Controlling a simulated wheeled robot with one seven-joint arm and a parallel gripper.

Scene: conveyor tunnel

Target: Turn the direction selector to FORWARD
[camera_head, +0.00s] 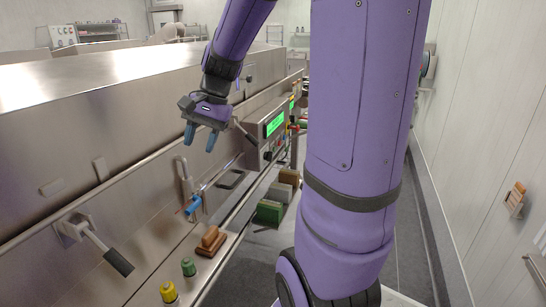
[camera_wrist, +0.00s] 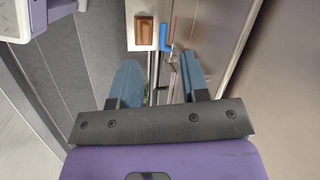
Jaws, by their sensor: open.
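A grey control box (camera_head: 254,150) with a lit green display (camera_head: 274,124) is mounted on the steel tunnel side, right of my gripper. Small dark and coloured controls sit on its face below the display. They are too small to tell which one is the direction selector or where it points. My gripper (camera_head: 201,138) is open and empty, fingers down, in front of the tunnel and left of the box, apart from it. In the wrist view, the two blue fingers (camera_wrist: 160,68) are spread with nothing between them. The control box cannot be made out there.
A lever with a black handle (camera_head: 118,262), a blue-handled fitting (camera_head: 193,205) and a long rail line the tunnel. A brown brush-like block (camera_head: 210,242) and green (camera_head: 188,267) and yellow (camera_head: 168,291) pieces sit on a ledge. Several boxes (camera_head: 269,212) stand below the control box.

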